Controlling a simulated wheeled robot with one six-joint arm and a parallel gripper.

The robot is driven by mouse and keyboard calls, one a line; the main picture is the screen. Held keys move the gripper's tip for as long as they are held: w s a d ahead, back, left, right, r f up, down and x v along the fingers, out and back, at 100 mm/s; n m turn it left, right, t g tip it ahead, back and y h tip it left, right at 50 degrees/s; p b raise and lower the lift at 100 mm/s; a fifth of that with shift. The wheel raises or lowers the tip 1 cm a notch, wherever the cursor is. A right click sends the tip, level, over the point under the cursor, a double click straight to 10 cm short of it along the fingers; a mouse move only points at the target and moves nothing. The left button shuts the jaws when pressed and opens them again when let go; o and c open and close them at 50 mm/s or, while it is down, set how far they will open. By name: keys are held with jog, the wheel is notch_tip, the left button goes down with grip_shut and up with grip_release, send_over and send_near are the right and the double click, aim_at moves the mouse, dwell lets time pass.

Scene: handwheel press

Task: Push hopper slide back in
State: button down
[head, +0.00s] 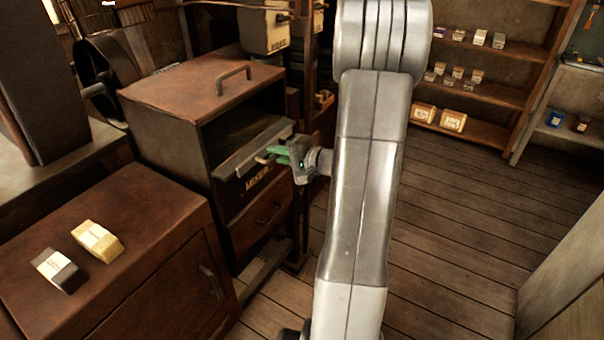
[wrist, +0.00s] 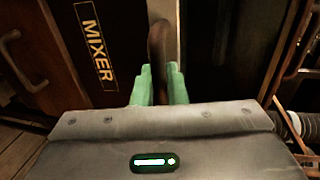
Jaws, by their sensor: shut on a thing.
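The hopper slide (head: 252,150) is a dark grey bar-fronted piece at the open front of the brown cabinet marked MIXER. It stands out past the cabinet's front, above the MIXER lettering. A brown handle (wrist: 157,42) shows between the green fingers in the wrist view. My gripper (head: 272,156) is at the slide's front, its fingers shut on this handle. In the wrist view my gripper (wrist: 160,72) hides the handle's near end. The dark MIXER panel (wrist: 92,45) lies left of the fingers there.
A lower drawer (head: 258,215) is below the slide. The cabinet top (head: 190,85) carries a metal handle. A low cabinet (head: 150,250) at front left bears a yellow block (head: 97,240) and a dark block (head: 55,270). Wooden floor (head: 450,220) is clear at right.

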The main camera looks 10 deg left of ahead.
jog(key=x, duration=0.1)
jog(key=b+x, duration=0.1)
jog(key=x, duration=0.1)
jog(key=shift+a+r, duration=0.1)
jog(key=shift+r, duration=0.25)
jog(key=shift+w, duration=0.1)
jog(key=c, duration=1.8)
grip_release()
jog(key=b+v, duration=0.1)
jog(key=v, duration=1.3)
jog(key=shift+a, duration=0.1)
